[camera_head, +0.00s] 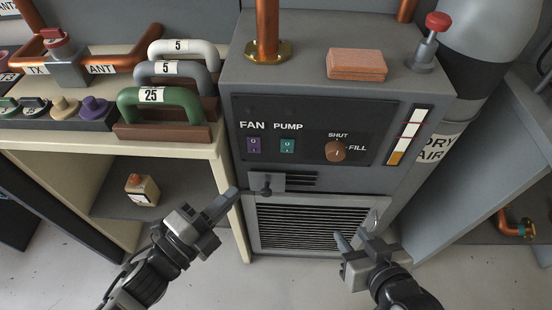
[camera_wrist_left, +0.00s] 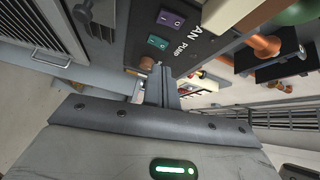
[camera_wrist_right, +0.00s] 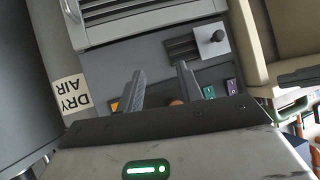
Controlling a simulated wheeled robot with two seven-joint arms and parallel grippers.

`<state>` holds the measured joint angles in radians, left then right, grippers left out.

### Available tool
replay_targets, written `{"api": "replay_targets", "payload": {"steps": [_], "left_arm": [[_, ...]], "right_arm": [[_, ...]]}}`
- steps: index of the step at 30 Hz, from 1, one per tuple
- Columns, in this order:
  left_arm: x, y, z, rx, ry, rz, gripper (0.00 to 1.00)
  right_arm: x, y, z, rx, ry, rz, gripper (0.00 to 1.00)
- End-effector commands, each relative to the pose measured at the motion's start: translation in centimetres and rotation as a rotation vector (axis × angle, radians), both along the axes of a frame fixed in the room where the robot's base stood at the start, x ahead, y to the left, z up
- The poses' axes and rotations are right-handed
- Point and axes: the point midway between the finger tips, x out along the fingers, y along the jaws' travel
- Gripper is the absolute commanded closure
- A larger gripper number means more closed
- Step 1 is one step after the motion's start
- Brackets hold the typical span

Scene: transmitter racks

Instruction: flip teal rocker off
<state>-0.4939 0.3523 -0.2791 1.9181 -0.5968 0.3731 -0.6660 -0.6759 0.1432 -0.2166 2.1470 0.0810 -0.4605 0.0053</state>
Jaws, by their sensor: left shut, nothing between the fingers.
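The teal rocker (camera_head: 287,146) sits under the PUMP label on the dark front panel, to the right of the purple rocker (camera_head: 253,146) under FAN. The teal rocker also shows in the left wrist view (camera_wrist_left: 158,42) and the right wrist view (camera_wrist_right: 209,92). Which way it is tipped is too small to tell. My left gripper (camera_head: 233,192) is shut and empty, below and left of the rockers in the head view, apart from them. My right gripper (camera_head: 357,231) is open and empty, in front of the lower grille.
A brown SHUT/FILL knob (camera_head: 335,151) sits right of the teal rocker. A small latch knob (camera_head: 266,188) sticks out below the panel, above the grille (camera_head: 300,228). Numbered handles (camera_head: 158,108) stand on the left bench. A tank (camera_head: 440,110) stands at right.

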Motion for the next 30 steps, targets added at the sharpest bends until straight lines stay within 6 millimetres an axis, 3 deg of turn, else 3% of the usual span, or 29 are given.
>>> {"api": "replay_targets", "payload": {"steps": [5, 17, 23, 30], "left_arm": [[-1.2, -1.4, -0.2, 0.162, -0.189, -0.135, 1.0], [-0.9, -1.8, 0.1, 0.165, -0.197, -0.139, 1.0], [1.3, -3.9, 0.5, 0.164, -0.199, -0.137, 1.0], [5.0, -7.6, 1.0, 0.163, -0.197, -0.136, 1.0]], "right_arm": [[-0.1, 0.1, 0.0, 0.012, -0.002, -0.005, 0.64], [-0.2, 0.1, 0.0, 0.011, 0.004, -0.008, 0.64], [-0.3, 0.0, 0.2, 0.004, 0.01, -0.006, 0.64], [-0.6, -0.2, 0.0, -0.012, 0.022, -0.005, 0.64]]}}
